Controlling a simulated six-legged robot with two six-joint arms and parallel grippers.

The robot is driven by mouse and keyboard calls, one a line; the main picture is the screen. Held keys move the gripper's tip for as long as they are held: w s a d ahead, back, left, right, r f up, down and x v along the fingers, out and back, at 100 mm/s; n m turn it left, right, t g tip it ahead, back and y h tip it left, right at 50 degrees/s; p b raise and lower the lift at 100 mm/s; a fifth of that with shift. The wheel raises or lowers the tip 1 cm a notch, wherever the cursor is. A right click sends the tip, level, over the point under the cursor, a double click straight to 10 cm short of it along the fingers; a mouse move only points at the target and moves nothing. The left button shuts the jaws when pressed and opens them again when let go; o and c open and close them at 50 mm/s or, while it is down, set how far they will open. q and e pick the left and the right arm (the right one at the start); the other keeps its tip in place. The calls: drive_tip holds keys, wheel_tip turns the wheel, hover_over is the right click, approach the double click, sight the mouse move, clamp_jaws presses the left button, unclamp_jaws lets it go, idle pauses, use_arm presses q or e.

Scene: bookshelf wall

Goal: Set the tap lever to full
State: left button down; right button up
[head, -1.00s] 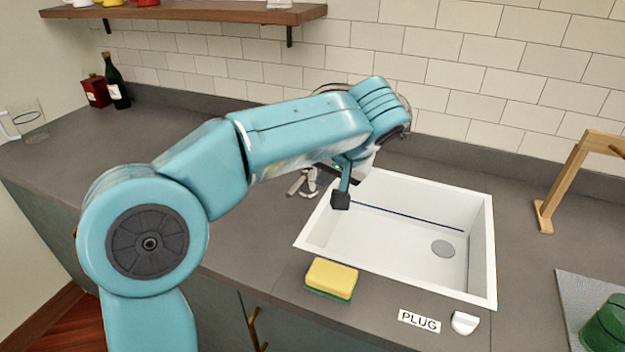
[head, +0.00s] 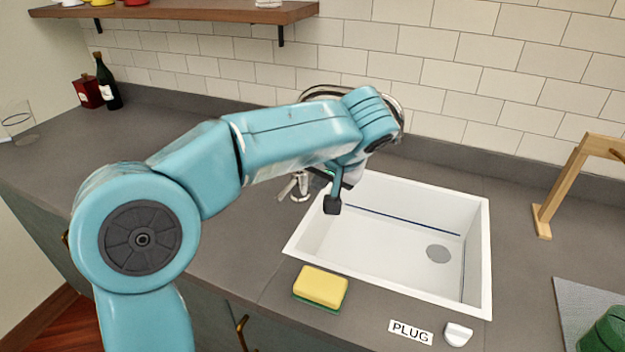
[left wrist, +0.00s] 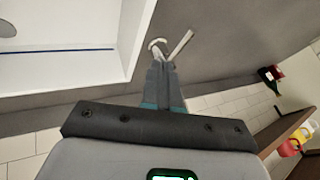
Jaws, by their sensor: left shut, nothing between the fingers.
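The metal tap's base and lever (head: 299,187) show at the left edge of the white sink (head: 388,290), low beside my arm. A chrome curve (head: 399,108), likely the tap's spout, shows behind my arm, which hides much of it. My left gripper (head: 332,206) is shut and empty, pointing down just right of the lever, over the sink's left rim. In the left wrist view the shut fingers (left wrist: 160,64) point at the tap, with the pale lever (left wrist: 181,45) slanting up right from their tips. I cannot tell whether they touch it. My right gripper is out of view.
A yellow and green sponge (head: 321,288), a PLUG label (head: 410,332) and a white knob (head: 458,334) lie along the front counter. A wooden stand (head: 565,185) is at right. A bottle (head: 108,82) and red box (head: 87,92) stand back left.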

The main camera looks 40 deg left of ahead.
sight(290, 186)
use_arm(q)
drive_tip(key=a+f, duration=0.7)
drive_tip(key=shift+w+a+f, duration=0.15)
drive_tip(key=shift+w+a, duration=0.1)
drive_tip(key=shift+a, duration=0.1)
drive_tip(key=shift+w, duration=0.1)
